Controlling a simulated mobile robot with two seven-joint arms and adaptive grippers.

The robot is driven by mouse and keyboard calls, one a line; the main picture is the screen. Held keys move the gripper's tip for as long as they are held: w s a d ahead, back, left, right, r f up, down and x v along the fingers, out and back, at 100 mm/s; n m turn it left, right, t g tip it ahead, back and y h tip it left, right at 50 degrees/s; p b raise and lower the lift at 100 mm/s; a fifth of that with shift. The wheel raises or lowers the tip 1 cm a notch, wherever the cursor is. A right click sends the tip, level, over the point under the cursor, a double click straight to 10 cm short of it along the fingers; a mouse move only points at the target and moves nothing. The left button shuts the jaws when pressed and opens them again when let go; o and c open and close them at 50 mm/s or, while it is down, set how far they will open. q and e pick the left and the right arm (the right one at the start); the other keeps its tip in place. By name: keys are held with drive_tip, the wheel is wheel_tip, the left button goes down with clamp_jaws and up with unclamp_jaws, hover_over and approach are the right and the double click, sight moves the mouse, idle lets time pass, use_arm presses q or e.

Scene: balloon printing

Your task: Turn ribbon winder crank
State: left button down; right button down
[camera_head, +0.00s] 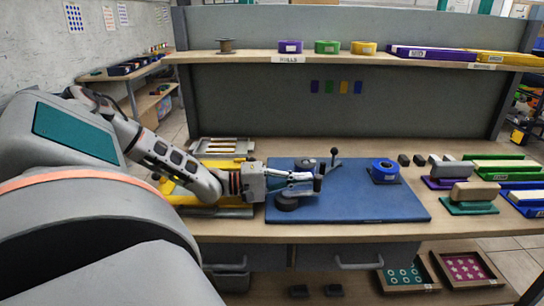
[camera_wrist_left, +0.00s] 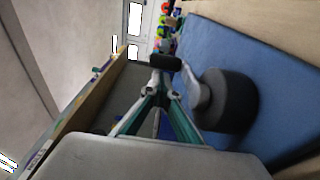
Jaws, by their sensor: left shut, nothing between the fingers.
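The ribbon winder shows as dark and grey parts on the blue mat (camera_head: 370,205), partly hidden by my left gripper. A dark round piece (camera_head: 287,203) sits low at the near side, and a thin lever with a dark knob (camera_head: 334,153) stands up behind the fingers. My left gripper (camera_head: 318,183) reaches in from the left over the mat, shut and empty. In the left wrist view its fingertips (camera_wrist_left: 165,62) meet beside a dark cylinder (camera_wrist_left: 228,100) with a grey arm. I cannot tell whether they touch it. My right gripper is not in view.
A blue roll (camera_head: 384,170) sits on the mat's back right. Pads and blocks (camera_head: 472,192) and coloured trays (camera_head: 505,165) fill the table's right side. A yellow tray (camera_head: 190,195) lies under my left arm. A shelf (camera_head: 380,57) with rolls spans the back. The mat's front right is clear.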

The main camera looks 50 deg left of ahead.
use_arm(q)
drive_tip(key=shift+v, duration=0.85)
drive_tip(key=v, duration=0.8)
drive_tip(key=shift+s+a+r, duration=0.1)
drive_tip(key=shift+s+a, duration=0.05)
drive_tip(key=shift+a, duration=0.05)
drive_tip(key=shift+r, duration=0.1)
